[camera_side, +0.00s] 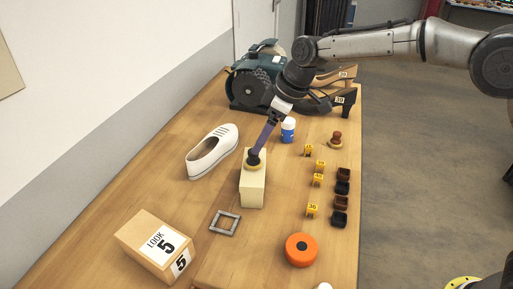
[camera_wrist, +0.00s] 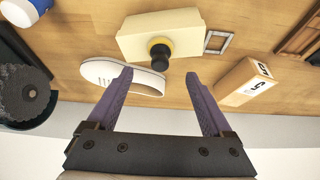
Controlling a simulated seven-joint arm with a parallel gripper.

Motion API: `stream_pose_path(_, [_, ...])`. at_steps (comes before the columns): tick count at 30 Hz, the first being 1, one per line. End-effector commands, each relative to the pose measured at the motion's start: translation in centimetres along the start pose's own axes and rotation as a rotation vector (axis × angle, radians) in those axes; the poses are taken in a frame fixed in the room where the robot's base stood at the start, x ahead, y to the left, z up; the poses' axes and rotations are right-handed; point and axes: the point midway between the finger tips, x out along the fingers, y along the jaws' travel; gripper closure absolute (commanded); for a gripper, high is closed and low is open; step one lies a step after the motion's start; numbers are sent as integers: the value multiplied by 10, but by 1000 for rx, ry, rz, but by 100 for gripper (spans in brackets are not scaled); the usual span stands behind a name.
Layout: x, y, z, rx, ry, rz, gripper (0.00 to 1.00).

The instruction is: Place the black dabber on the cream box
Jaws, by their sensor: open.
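The cream box (camera_side: 252,190) lies on the wooden table in the middle of the side view; it also shows at the top of the wrist view (camera_wrist: 188,22). The black dabber (camera_side: 254,153), a black knob on a yellowish round pad, stands upright on the top of the cream box. In the wrist view the dabber (camera_wrist: 160,52) sits near the box's near edge. My gripper (camera_side: 258,148) has purple fingers right at the dabber in the side view. In the wrist view my gripper (camera_wrist: 160,76) is open, its fingertips apart on either side of the dabber, with gaps to it.
A white shoe (camera_side: 212,151) lies left of the box. A blue-and-white jar (camera_side: 288,130) and a green machine (camera_side: 250,82) stand behind. A grey square frame (camera_side: 225,223), a LOOK 5 box (camera_side: 155,245) and an orange disc (camera_side: 301,250) are in front. Several yellow number tags (camera_side: 312,210) stand right.

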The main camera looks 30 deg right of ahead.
Motion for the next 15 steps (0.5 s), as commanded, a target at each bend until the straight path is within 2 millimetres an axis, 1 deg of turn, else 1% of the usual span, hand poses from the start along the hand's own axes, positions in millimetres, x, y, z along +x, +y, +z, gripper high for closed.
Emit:
stream_pose_path(1, [-11,1,-1,0,4,2,15])
stream_pose_path(6, [-37,0,0,-1,1,2,15])
stream_pose_path(10, [-47,0,0,-1,0,1,15])
stream_pose_path(15, [-51,0,0,-1,0,1,15])
